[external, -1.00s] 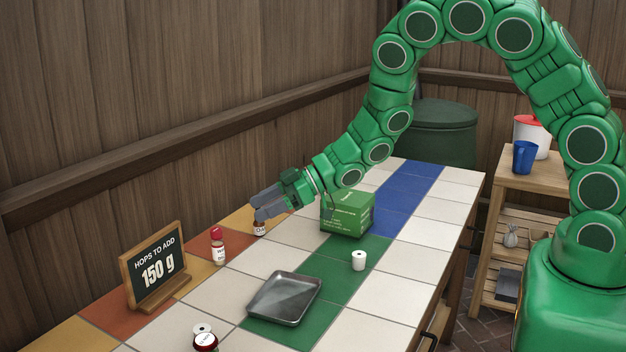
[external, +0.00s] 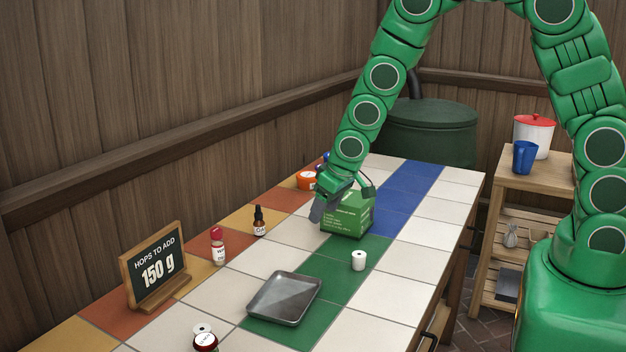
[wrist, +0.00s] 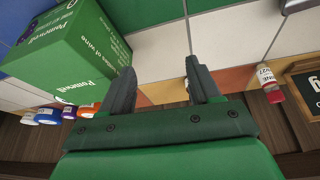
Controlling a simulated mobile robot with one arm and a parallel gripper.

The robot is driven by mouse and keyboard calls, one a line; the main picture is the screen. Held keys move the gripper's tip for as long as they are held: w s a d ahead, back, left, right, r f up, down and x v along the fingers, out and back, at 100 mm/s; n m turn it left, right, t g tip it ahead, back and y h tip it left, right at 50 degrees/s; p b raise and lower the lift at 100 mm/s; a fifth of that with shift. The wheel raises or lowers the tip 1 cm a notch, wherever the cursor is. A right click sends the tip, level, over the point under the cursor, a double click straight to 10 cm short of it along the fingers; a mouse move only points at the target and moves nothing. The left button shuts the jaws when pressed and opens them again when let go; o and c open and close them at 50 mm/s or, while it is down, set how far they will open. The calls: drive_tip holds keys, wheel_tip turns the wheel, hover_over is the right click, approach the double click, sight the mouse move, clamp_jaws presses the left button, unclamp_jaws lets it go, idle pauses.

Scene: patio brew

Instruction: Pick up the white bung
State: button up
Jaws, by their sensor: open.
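A small white cylinder with a dark hole in its top, which looks like the white bung (external: 358,260), stands upright on the tiled table, right of the metal tray. Another white round piece with a hole (external: 202,328) shows at the front edge, partly behind a dark red-and-white jar; I cannot tell what it is. My gripper (external: 317,212) is at the left side of the green box (external: 347,218), above the table and behind the white cylinder. In the wrist view its two fingers (wrist: 160,84) are apart with nothing between them. No white cylinder shows there.
The metal tray (external: 284,298) lies mid-table. A red-capped bottle (external: 218,247), a dropper bottle (external: 259,222) and the hops sign (external: 156,270) stand along the left. An orange tub (external: 307,181) stands behind my gripper. White tiles right of the cylinder are clear.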

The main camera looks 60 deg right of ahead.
sight(359, 254)
drive_tip(key=s+a+g, duration=0.1)
drive_tip(key=s, duration=0.2)
drive_tip(key=s+a+m+g, duration=0.1)
drive_tip(key=s+a+g, duration=0.1)
drive_tip(key=s, duration=0.2)
drive_tip(key=s+a+m+g, duration=0.1)
drive_tip(key=s, duration=0.2)
drive_tip(key=shift+s+a+r+y, duration=0.25)
drive_tip(key=shift+s+a+y, duration=0.15)
drive_tip(key=shift+s+a+f, duration=0.1)
drive_tip(key=shift+f, duration=1.85)
drive_tip(key=shift+s+a+f, duration=0.1)
drive_tip(key=shift+f, duration=1.8)
drive_tip(key=c, duration=1.1)
drive_tip(key=shift+r, duration=0.1)
